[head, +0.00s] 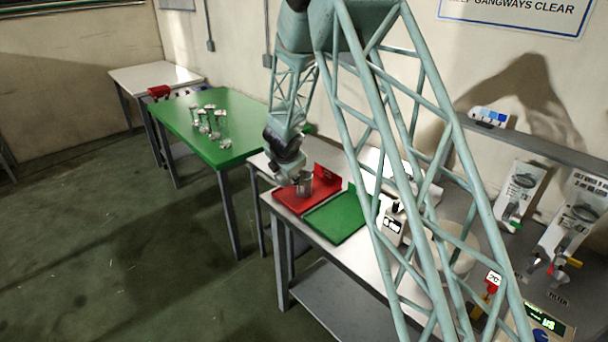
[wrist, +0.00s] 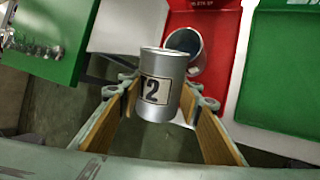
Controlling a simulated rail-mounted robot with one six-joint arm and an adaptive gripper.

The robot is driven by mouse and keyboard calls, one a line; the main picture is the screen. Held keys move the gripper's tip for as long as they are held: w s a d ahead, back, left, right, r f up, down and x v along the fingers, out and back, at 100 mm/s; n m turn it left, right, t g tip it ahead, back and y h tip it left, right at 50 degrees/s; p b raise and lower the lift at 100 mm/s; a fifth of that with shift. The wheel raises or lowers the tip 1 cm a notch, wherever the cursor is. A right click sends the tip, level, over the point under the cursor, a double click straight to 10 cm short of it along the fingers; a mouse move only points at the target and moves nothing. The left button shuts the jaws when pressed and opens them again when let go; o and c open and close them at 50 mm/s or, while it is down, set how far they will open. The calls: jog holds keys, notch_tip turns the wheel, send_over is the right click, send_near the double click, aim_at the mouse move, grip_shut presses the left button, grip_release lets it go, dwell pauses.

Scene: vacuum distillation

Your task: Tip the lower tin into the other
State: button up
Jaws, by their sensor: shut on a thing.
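My gripper (wrist: 160,98) is shut on a grey metal tin (wrist: 158,101), one wooden-faced finger on each side of it. This tin has a pale label with a black 2 on it and looks roughly upright in the wrist view. A second grey tin (wrist: 196,62) is just beyond it over the red tray (wrist: 223,25), its open mouth partly showing and its lower part hidden by the held tin. In the head view my gripper (head: 290,181) is low at the red tray (head: 290,205), with a tin (head: 305,183) beside it. I cannot tell how full either tin is.
A green tray (head: 338,217) lies right of the red one on the white bench. A small labelled device (head: 392,228) stands further right. A green table (head: 190,135) with several glass pieces (head: 212,118) stands to the left, across a gap.

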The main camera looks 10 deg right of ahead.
jog(key=shift+d+r+y+p, duration=0.1)
jog(key=shift+r+y+p, duration=0.25)
jog(key=shift+p, duration=0.25)
jog(key=shift+w+d+r+m+g+y+p, duration=0.3)
jog(key=shift+d+r+m+g+y+p, duration=0.1)
jog(key=shift+d+y+p, duration=0.35)
dwell(1.3)
jog(key=shift+w+d+r+m+g+y+p, duration=0.15)
jog(key=shift+r+g+y+p, duration=0.25)
jog(key=shift+p, duration=1)
jog(key=shift+s+r+m+g+y+p, duration=0.15)
jog(key=shift+y+p, duration=0.35)
jog(key=shift+p, duration=0.85)
jog(key=shift+w, duration=0.15)
jog(key=shift+f+b, duration=0.35)
jog(key=shift+b, duration=0.45)
jog(key=h+b, duration=0.1)
jog(key=b, duration=0.1)
jog(key=t+b, duration=0.1)
jog(key=b, duration=0.1)
jog(key=shift+a+f+h, duration=0.35)
jog(key=shift+f+h, duration=0.05)
jog(key=shift+s+a+f+n+h+b, duration=0.2)
jog(key=shift+s+a+n+h+b, duration=0.15)
jog(key=shift+b, duration=0.25)
jog(key=shift+a+t+h, duration=0.2)
jog(key=shift+t+h, duration=0.15)
jog(key=shift+s+a+f+n+h+b, duration=0.1)
jog(key=shift+f+n+h+b, duration=0.25)
jog(key=shift+b, duration=0.35)
